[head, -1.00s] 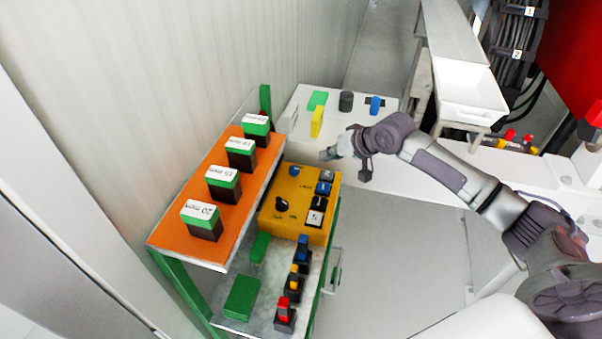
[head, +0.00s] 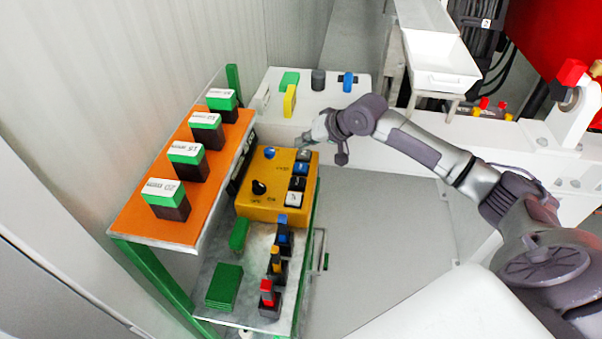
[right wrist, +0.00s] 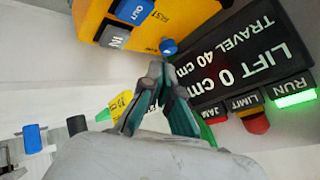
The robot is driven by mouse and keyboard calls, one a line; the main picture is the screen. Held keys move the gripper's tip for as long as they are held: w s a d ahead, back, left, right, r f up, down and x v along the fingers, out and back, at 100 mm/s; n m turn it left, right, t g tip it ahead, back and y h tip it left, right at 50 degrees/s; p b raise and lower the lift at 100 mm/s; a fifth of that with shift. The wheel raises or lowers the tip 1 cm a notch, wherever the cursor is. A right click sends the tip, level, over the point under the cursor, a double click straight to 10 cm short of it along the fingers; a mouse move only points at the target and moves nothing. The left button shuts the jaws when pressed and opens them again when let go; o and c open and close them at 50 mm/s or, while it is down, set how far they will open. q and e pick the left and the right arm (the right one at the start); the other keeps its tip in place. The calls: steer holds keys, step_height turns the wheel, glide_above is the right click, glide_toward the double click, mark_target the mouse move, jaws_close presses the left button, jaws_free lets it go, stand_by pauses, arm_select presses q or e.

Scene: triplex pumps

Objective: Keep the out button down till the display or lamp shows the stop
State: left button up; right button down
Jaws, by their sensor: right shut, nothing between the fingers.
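The yellow-orange control box (head: 262,203) stands on the bench, with a row of buttons along its right side. The display (right wrist: 232,52) reads LIFT 0 cm, TRAVEL 40 cm. The RUN lamp (right wrist: 296,99) glows green; the LIMIT lamp (right wrist: 257,123) looks unlit.
An orange shelf (head: 150,222) with several green-topped blocks stands left of the box. Red, yellow and blue-topped pieces (head: 268,298) stand on the near bench. A white surface (head: 330,102) with green, yellow, grey and blue pieces is beyond. The floor to the right is clear.

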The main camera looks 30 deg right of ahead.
mark_target(303, 167)
step_height(303, 167, down, 3)
steer(key=shift+f+b, duration=0.1)
steer(key=shift+b, duration=1.1)
steer(key=shift+w+f, duration=0.1)
steer(key=shift+f, duration=0.85)
arm_select(q)
steer(key=f, duration=0.1)
steer(key=s+f, duration=0.2)
steer(key=f, duration=0.1)
steer(key=shift+d+f, duration=0.1)
arm_select(e)
steer(key=shift+f, duration=0.1)
arm_select(q)
steer(key=shift+w, duration=0.25)
arm_select(e)
steer(key=shift+f, duration=0.35)
arm_select(q)
steer(key=shift+r, duration=0.2)
